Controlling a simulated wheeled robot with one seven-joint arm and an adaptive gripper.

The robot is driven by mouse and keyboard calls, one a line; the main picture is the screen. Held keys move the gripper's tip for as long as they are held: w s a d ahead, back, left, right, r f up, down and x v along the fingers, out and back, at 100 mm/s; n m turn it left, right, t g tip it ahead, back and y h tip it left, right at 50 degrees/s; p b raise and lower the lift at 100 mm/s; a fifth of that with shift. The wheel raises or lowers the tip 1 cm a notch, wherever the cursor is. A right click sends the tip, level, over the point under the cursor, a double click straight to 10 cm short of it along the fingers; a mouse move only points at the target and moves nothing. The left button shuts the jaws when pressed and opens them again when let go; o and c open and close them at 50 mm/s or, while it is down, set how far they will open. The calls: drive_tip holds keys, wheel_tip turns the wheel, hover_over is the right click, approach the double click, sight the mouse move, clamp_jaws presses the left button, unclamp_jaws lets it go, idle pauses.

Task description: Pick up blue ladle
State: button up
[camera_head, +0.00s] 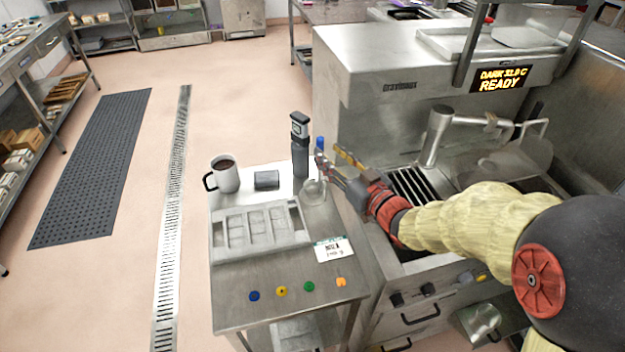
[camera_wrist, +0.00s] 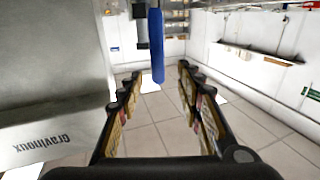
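The blue ladle stands upright at the right rear of the small steel table; its blue handle (camera_head: 320,144) points up and its clear-looking bowl (camera_head: 313,191) is low on the table. In the wrist view the blue handle (camera_wrist: 157,45) hangs in from the top, in line with the gap between my fingers. My gripper (camera_head: 328,161) is beside the ladle, reaching in from the right. The wrist view shows my gripper (camera_wrist: 154,82) open, its two fingers apart with clear space to the handle. Whether the handle is fully between the fingertips I cannot tell.
A black-and-grey upright device (camera_head: 299,145) stands close left of the ladle. The Gravinoux machine (camera_head: 360,100) stands behind and right.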

sight(323, 146)
drive_tip(key=b+x, duration=0.1)
drive_tip(key=x, duration=0.4)
drive_tip(key=shift+w+a, duration=0.1)
drive_tip(key=shift+w, duration=0.3)
drive_tip(key=c, duration=0.3)
clamp_jaws()
idle(0.4)
